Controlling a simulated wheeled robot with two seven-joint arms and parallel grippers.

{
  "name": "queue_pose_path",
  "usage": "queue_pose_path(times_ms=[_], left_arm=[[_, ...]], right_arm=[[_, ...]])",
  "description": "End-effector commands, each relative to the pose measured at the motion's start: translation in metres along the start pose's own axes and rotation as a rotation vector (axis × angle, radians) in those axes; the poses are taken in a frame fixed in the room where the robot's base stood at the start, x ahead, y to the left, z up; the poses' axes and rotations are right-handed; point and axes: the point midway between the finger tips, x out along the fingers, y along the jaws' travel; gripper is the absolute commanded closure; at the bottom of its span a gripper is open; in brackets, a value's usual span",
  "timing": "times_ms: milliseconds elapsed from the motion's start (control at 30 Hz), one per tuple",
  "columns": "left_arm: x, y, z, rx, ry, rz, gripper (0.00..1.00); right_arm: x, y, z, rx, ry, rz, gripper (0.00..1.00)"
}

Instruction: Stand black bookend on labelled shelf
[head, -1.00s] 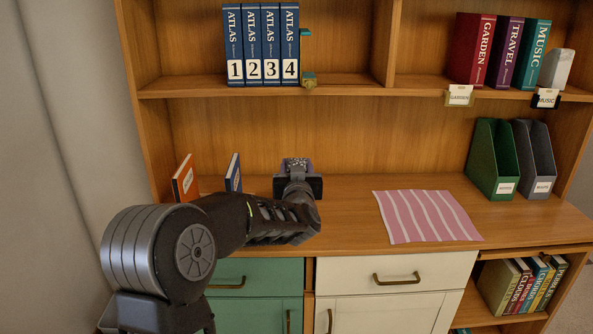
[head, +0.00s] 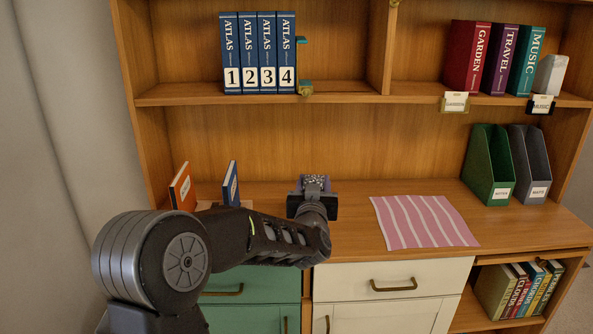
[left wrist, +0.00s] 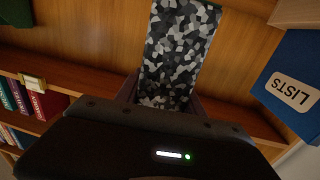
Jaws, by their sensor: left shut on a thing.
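My left gripper (head: 312,190) is shut on a flat piece with a black, grey and white mosaic pattern (left wrist: 178,55). The held piece stands out beyond the fingers in the left wrist view; in the head view only a small speckled part shows above the wrist. I cannot tell if it is the black bookend; no other black bookend shows. The gripper is over the desk top, left of the pink cloth. The upper right shelf (head: 420,99) carries clipped labels, garden (head: 455,102) and music (head: 541,105), under red, purple and teal books. My right gripper is not in view.
A pale grey block (head: 550,75) stands right of the music book. Atlas volumes (head: 258,53) fill part of the upper left shelf. Green (head: 488,165) and grey file holders (head: 531,165) stand right of the striped cloth (head: 424,222). Orange (head: 182,187) and blue books (head: 231,184) stand left.

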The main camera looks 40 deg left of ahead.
Motion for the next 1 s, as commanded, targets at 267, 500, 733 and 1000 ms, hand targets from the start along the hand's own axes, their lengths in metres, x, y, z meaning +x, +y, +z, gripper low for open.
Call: queue_pose_path(times_ms=[267,500,733,1000], left_arm=[[-0.069,0.104,0.043,0.003,-0.005,0.289,1.00],[-0.132,0.162,0.081,-0.002,-0.003,0.482,1.00],[-0.155,0.179,0.099,-0.004,0.002,0.537,1.00],[-0.155,0.179,0.100,-0.004,0.005,0.538,1.00]], right_arm=[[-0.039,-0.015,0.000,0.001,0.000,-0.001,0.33],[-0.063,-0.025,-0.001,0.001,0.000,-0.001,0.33],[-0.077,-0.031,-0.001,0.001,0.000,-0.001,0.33],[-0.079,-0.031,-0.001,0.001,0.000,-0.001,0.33]])
